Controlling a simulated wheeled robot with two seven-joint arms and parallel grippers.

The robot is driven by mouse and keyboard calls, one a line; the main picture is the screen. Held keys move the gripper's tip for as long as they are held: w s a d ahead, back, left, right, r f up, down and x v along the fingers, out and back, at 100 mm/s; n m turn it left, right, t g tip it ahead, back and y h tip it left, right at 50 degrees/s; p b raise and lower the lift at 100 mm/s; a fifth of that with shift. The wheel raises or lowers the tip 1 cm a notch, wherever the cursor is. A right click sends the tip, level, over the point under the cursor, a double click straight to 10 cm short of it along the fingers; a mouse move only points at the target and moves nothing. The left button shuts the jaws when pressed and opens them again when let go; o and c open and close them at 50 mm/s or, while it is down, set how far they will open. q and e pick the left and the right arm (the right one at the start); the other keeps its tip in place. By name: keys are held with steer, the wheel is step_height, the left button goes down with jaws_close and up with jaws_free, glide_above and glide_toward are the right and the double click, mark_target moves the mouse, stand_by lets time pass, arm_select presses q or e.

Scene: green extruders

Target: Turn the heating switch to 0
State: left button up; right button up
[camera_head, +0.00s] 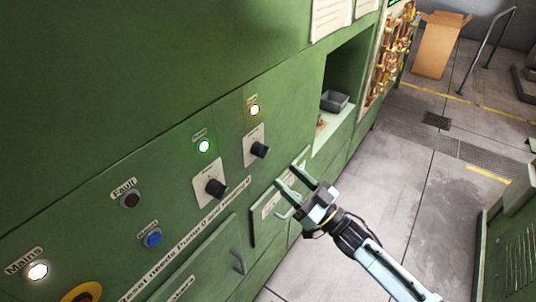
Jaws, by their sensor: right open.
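Two black rotary switches sit on white plates on the green cabinet front. One switch (216,187) is below a lit green lamp (204,146). My left gripper is not in view.
A handle (239,262) sticks out below. A recess holds a grey tray (334,101). Grey floor (400,165) is open at right.

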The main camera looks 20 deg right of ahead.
mark_target(263, 154)
steer(key=p+x, duration=0.1)
steer(key=x, duration=0.7)
steer(key=shift+c, duration=0.3)
steer(key=shift+f, duration=0.1)
steer(key=c, duration=0.9)
